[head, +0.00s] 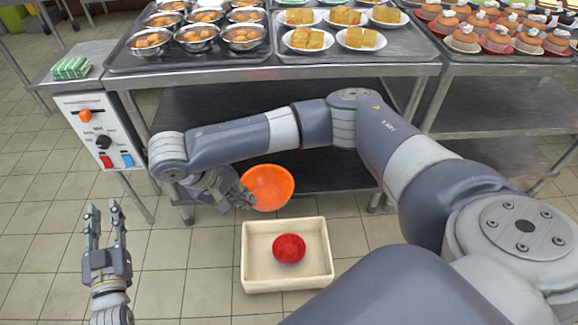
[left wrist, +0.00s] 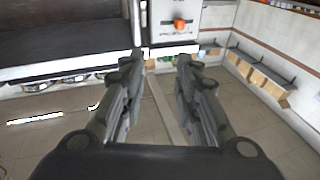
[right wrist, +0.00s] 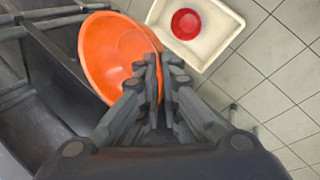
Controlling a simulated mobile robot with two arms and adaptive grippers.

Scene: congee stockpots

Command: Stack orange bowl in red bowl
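The orange bowl (head: 268,187) is held by its rim in my right gripper (head: 238,195), up in the air beside the cream tray. The bowl is tilted. In the right wrist view the orange bowl (right wrist: 112,55) has its right rim between the closed fingers (right wrist: 162,75). The red bowl (head: 289,248) sits in the cream tray and also shows in the right wrist view (right wrist: 186,24). The orange bowl is apart from it. My left gripper (head: 104,215) is open and empty over the floor at the left; its parted fingers also show in the left wrist view (left wrist: 160,70).
The cream tray (head: 250,279) lies low in front of the steel table (head: 300,72). The table carries bowls (head: 196,35) and plates of cakes (head: 307,39). A control box (head: 98,130) stands left. Tiled floor (head: 165,265) is clear around the tray.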

